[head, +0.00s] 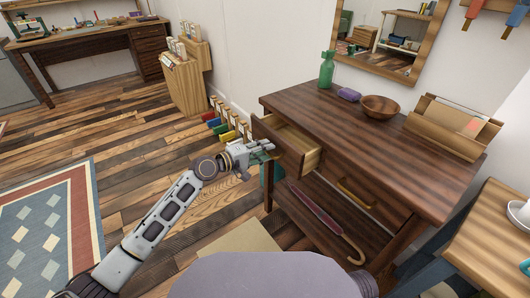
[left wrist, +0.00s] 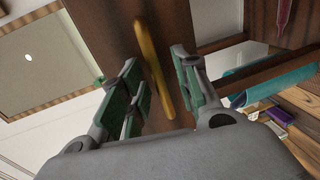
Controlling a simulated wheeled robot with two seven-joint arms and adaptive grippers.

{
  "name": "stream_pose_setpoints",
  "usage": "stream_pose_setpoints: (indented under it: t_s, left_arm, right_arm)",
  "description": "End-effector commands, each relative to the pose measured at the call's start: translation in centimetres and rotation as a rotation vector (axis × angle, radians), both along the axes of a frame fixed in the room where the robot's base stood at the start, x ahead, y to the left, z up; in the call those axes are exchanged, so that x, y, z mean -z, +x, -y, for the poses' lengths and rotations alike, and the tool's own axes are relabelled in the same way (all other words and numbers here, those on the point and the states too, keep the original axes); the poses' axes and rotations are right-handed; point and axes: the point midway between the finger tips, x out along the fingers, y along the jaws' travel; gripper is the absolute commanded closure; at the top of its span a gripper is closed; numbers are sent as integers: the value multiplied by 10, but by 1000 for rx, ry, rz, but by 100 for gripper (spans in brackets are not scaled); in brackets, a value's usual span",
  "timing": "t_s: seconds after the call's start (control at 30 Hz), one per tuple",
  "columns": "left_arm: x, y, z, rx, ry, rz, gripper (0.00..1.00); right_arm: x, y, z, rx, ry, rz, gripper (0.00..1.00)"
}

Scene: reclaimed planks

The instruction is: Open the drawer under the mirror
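The dark wooden table (head: 350,125) stands against the wall under the wood-framed mirror (head: 388,75). Its left drawer (head: 312,158) is pulled partway out, with the pale inside showing. The other drawer, with a brass handle (head: 355,194), is closed. My left gripper (head: 264,148) is at the front of the open drawer. In the left wrist view, that drawer's brass bar handle (left wrist: 154,70) lies between the spread green-padded fingers (left wrist: 158,65), with gaps visible beside it. My right gripper is not in view.
An umbrella (head: 322,215) lies on the lower shelf. A small table (head: 490,235) is at the right. Floor at left is open.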

Motion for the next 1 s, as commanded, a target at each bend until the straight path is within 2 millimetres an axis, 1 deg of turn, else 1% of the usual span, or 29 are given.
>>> stream_pose_setpoints:
  t_s: [0.1,0.4,0.43,0.47,0.67,1.0]
  left_arm:
    - [1,2,4,0,-1,-1,69]
    - [1,3,4,0,0,0,69]
    - [1,3,4,0,0,0,70]
    - [1,3,4,0,0,0,74]
    - [1,3,4,0,0,0,99]
    - [1,3,4,0,1,-1,100]
  right_arm:
    - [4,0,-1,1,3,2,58]
    - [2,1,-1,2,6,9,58]
    - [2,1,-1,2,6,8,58]
    - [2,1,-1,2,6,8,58]
    - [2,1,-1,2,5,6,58]
    - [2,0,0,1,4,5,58]
